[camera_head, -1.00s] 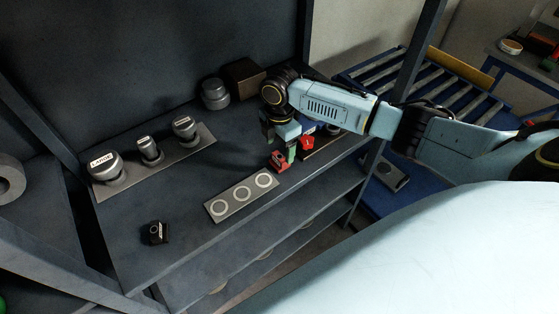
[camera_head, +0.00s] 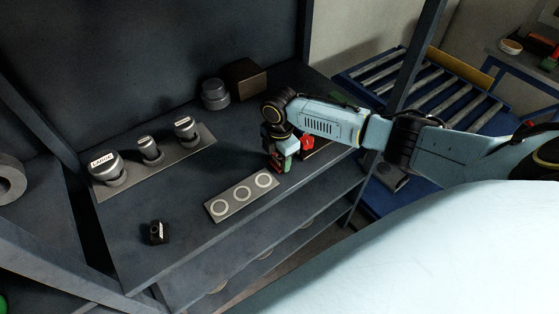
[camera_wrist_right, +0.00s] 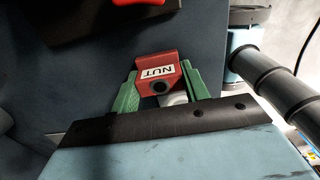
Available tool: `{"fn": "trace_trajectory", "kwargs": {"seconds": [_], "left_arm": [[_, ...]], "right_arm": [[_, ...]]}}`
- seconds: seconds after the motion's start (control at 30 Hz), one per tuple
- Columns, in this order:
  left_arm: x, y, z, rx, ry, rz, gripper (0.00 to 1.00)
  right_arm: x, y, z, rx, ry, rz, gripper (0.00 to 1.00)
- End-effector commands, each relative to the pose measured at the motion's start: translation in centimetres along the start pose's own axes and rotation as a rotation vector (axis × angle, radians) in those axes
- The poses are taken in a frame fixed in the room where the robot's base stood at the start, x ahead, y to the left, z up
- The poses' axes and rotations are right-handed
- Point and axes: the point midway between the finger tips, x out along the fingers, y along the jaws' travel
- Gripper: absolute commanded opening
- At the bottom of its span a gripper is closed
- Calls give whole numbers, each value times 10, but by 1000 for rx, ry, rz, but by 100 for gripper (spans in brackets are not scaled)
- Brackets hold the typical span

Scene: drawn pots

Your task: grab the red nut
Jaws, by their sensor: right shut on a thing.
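The red nut (camera_wrist_right: 156,70), a red block with a white "NUT" label and a dark hole, is between the green fingers of my right gripper (camera_wrist_right: 159,88) in the right wrist view. The right gripper is shut on it. In the head view, the right gripper (camera_head: 281,163) is low at the shelf surface, and the red nut shows only as a small patch there, mostly hidden by the gripper. I cannot tell whether the nut still touches the shelf. The left gripper is not in view.
A rack of labelled grey knobs (camera_head: 151,163), a brown box (camera_head: 245,77), a grey cylinder (camera_head: 215,94) and a small black item (camera_head: 155,233) are also on the shelf.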

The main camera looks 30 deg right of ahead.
Motion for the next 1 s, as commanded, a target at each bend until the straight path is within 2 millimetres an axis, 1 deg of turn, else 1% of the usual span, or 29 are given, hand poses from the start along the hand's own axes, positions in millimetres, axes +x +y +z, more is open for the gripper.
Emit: {"fn": "trace_trajectory", "kwargs": {"seconds": [0.03, 0.1, 0.33, 0.43, 0.57, 0.7, 0.8, 0.9, 1.0], "left_arm": [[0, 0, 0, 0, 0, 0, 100], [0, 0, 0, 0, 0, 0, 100], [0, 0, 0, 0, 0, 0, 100], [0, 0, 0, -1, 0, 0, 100], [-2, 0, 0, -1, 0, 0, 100], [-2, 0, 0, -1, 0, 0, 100], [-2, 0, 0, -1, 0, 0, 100], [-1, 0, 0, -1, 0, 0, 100], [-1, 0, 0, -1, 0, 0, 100]], "right_arm": [[0, 0, 0, 0, 0, 0, 19], [0, 0, 0, 0, 0, 1, 9], [-2, 1, 0, 0, 0, 3, 9], [-10, 2, 1, 1, 0, 4, 9], [-32, 2, 1, -2, -1, 7, 9], [-60, 2, 0, -1, 1, 7, 9], [-78, 2, 1, 0, -1, 6, 9], [-91, 1, 0, -1, 1, 4, 9], [-99, 1, 0, 1, 0, 4, 9]]}}
